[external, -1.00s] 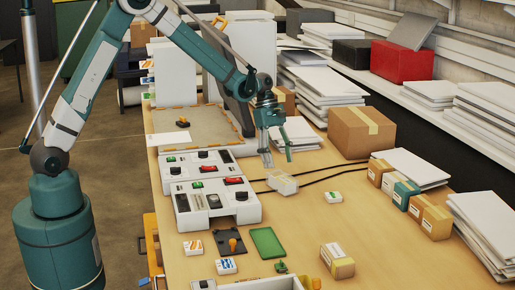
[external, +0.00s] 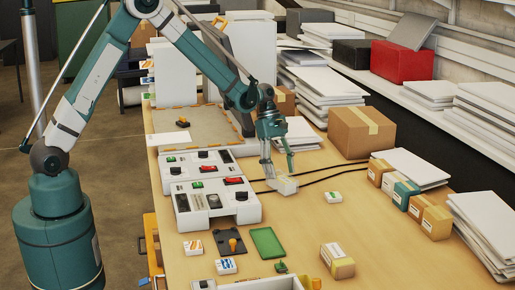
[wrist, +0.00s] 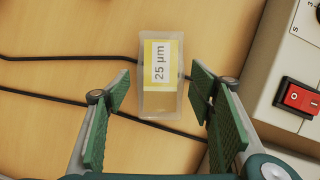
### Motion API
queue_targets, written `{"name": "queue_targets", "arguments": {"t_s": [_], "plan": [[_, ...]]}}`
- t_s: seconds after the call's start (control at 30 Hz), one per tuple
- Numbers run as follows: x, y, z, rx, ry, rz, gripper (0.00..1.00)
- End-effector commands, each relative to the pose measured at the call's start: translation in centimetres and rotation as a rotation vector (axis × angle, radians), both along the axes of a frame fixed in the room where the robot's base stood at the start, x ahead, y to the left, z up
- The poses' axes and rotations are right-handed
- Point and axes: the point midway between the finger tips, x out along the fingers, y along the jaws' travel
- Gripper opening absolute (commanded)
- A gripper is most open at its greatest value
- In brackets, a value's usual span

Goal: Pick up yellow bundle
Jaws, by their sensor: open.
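A translucent whitish bundle with a yellow band and a white "25 µm" label (wrist: 158,75) lies on the table. In the external view this bundle (external: 286,187) is just below my gripper (external: 279,172) and partly behind a fingertip. My gripper is open and empty, pointing down. In the wrist view the bundle lies between and slightly beyond the two green-padded fingers, with room on both sides. I cannot tell whether a finger touches it.
Two black cables (wrist: 60,58) run under or behind the bundle. White control boxes with red switches (external: 215,203) stand close on the left. A cardboard box (external: 355,130) and small boxes (external: 405,193) stand to the right. The table between is mostly clear.

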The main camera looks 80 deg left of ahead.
Motion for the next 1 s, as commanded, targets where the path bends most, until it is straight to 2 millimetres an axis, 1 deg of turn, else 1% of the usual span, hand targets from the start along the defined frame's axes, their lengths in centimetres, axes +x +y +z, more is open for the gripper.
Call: {"name": "queue_targets", "arguments": {"t_s": [0.2, 0.37, 1.0], "plan": [[0.2, -0.8, -2.3, 0.0, 0.0, -0.001, 0.54], [0.3, -1.2, -3.2, 0.0, 0.0, 0.0, 0.54], [0.3, -1.2, -3.4, 0.0, 0.0, 0.0, 0.54]]}}
